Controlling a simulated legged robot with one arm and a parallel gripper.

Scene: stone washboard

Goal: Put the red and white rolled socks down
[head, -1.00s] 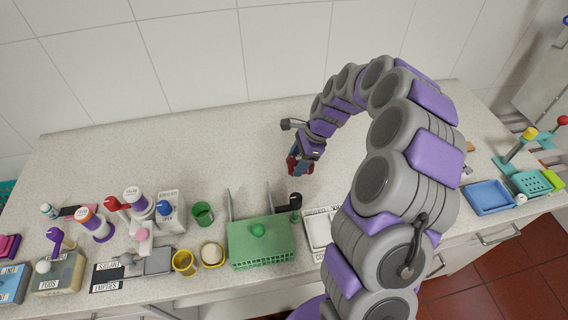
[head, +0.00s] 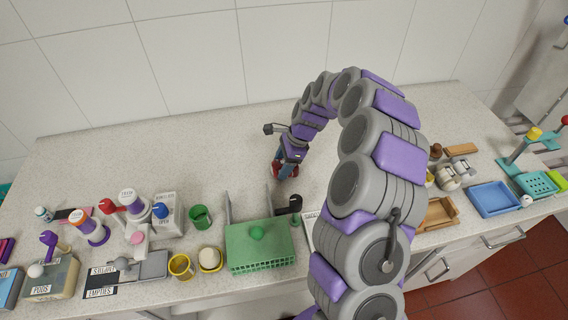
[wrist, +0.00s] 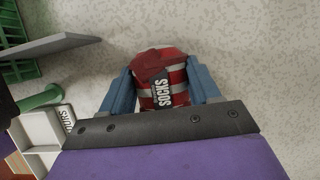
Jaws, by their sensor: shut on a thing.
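The red and white rolled socks (wrist: 162,78), banded and with a "SOCKS" label, sit between the two blue fingers of my gripper (wrist: 161,92) in the wrist view. The fingers press on both sides of the roll. In the head view my gripper (head: 284,169) points down over the open back part of the counter, with a bit of the red socks (head: 289,172) showing at its tip. I cannot tell whether the socks touch the counter (head: 240,128).
A green rack (head: 260,246) with upright dividers stands in front of my gripper. A green cup (head: 200,217), yellow cup (head: 181,267) and several bottles stand to the left. A blue tray (head: 494,198) lies at the right. The back of the counter is clear.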

